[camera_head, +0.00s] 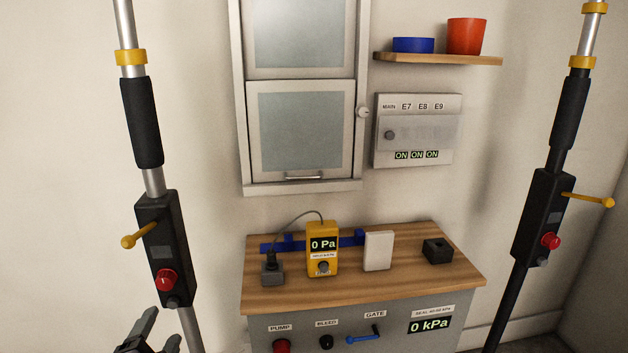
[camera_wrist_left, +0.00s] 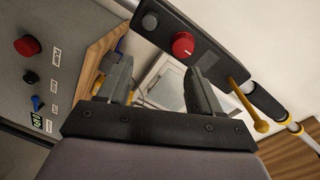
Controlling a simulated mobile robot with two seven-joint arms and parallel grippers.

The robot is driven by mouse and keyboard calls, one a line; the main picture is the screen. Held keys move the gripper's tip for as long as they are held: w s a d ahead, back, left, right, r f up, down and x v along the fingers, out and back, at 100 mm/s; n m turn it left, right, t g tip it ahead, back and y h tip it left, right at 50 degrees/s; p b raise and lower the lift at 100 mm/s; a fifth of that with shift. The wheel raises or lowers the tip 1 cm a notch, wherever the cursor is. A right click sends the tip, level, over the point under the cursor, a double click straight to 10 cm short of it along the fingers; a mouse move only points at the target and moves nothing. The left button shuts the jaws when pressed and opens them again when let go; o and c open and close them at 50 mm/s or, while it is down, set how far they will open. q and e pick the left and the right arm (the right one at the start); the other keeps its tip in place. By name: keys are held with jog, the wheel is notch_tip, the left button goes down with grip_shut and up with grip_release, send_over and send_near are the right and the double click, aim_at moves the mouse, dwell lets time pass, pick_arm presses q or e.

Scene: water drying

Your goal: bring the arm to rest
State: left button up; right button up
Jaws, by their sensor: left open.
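My left gripper (camera_head: 158,328) shows at the bottom left of the head view, with its dark fingers apart and nothing seen between them. It is in front of the lower part of the left pole (camera_head: 153,235). In the left wrist view my left gripper (camera_wrist_left: 158,68) is open, and the pole's black control box (camera_wrist_left: 178,38) with its red button lies beyond the fingers. I cannot tell whether a finger touches the pole. My right gripper is not in view.
A grey cabinet (camera_head: 300,325) has a wooden top (camera_head: 400,280) bearing a yellow meter (camera_head: 322,248), a white block (camera_head: 378,251) and a black block (camera_head: 437,251). A second pole (camera_head: 541,215) stands at right. A window (camera_head: 301,125), wall panel (camera_head: 416,125) and shelf (camera_head: 435,60) are behind.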

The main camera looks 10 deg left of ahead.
pick_arm(q)
jog(key=s+d+f+n+g+h+p, duration=0.1)
jog(key=s+d+f+n+g+h, duration=0.1)
jog(key=s+f, duration=0.6)
jog(key=s+d+f+n+g+h+p, duration=0.2)
jog(key=s+d+f+n+g+h, duration=0.1)
jog(key=s+d+f+n, duration=0.3)
jog(key=s+d+f+g, duration=0.1)
jog(key=s+d, duration=0.1)
jog(key=s, duration=0.1)
jog(key=shift+s+d+f+n, duration=0.4)
